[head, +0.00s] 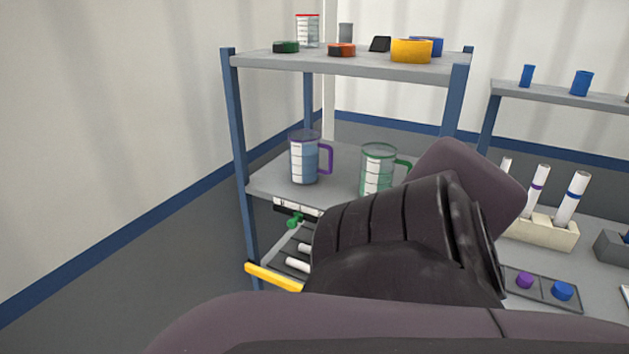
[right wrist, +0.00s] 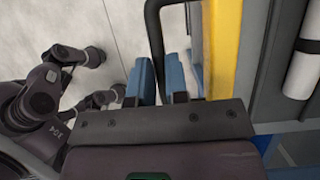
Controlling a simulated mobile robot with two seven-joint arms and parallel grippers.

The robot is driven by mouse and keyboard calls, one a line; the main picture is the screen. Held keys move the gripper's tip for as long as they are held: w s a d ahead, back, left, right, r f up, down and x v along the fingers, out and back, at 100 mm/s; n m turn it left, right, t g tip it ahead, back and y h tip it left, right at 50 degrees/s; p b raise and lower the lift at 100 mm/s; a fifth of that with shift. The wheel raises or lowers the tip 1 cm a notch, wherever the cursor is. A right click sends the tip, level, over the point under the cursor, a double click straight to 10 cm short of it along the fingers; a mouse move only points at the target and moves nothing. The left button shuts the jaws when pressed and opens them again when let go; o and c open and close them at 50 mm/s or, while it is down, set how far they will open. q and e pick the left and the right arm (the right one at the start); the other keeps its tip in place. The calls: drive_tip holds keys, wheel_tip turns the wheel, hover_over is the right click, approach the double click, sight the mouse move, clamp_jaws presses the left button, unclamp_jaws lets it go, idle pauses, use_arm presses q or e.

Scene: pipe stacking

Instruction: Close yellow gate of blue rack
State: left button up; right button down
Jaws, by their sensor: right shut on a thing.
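The blue rack (head: 236,130) stands ahead with grey shelves. The end of its yellow gate (head: 272,277) shows low at the rack's left front post. My right arm hides the rest, so I cannot tell how far the gate stands open. In the right wrist view, the yellow gate (right wrist: 221,45) runs beside the gripper, with a black handle (right wrist: 154,25) to its left. My right gripper (right wrist: 158,80) has its blue fingers on either side of this handle and is shut on it. In the head view the right gripper is hidden behind my arm. My left gripper is out of view.
White pipes (head: 298,265) lie on the rack's lower level. A purple-handled jug (head: 304,160) and a green-handled jug (head: 378,170) stand on the middle shelf, the latter close to my arm. A tube holder (head: 540,233) stands at right. The floor at left is clear.

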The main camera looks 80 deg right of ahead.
drive_tip(key=shift+s+d+r, duration=0.1)
drive_tip(key=shift+s+d, duration=0.05)
drive_tip(key=shift+d, duration=0.25)
drive_tip(key=c, duration=1.1)
unclamp_jaws()
drive_tip(key=shift+a, duration=0.1)
drive_tip(key=shift+r+p, duration=0.4)
drive_tip(key=shift+p, duration=0.15)
drive_tip(key=p+v, duration=0.8)
drive_tip(key=v, duration=0.2)
drive_tip(key=shift+s+f+p, duration=0.15)
drive_tip(key=shift+p, duration=0.2)
